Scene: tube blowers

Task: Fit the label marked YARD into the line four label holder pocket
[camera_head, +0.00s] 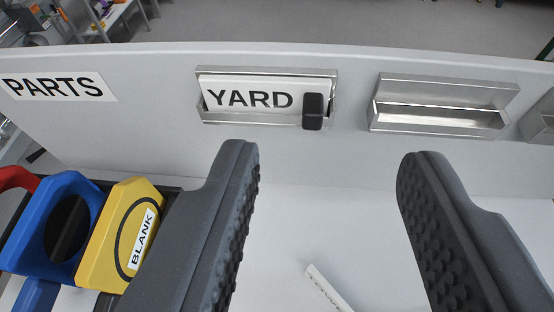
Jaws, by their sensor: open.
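The white label marked YARD (245,97) sits in a metal label holder (268,74) on the upright grey panel. It has a black grip tab (312,111) at its right end. Its lower edge is behind the holder's front lip, and it looks slightly tilted in the frame. My gripper (325,160) is open and empty, its two dark fingers wide apart below and in front of the holder. The fingers do not touch the label. No line numbers can be read on the holders.
An empty metal holder (440,104) is to the right, with another cut off at the right edge. A PARTS sign (58,87) is on the panel at left. Blue (52,222) and yellow (120,235) blocks stand lower left. A white strip (326,288) lies on the white surface between the fingers.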

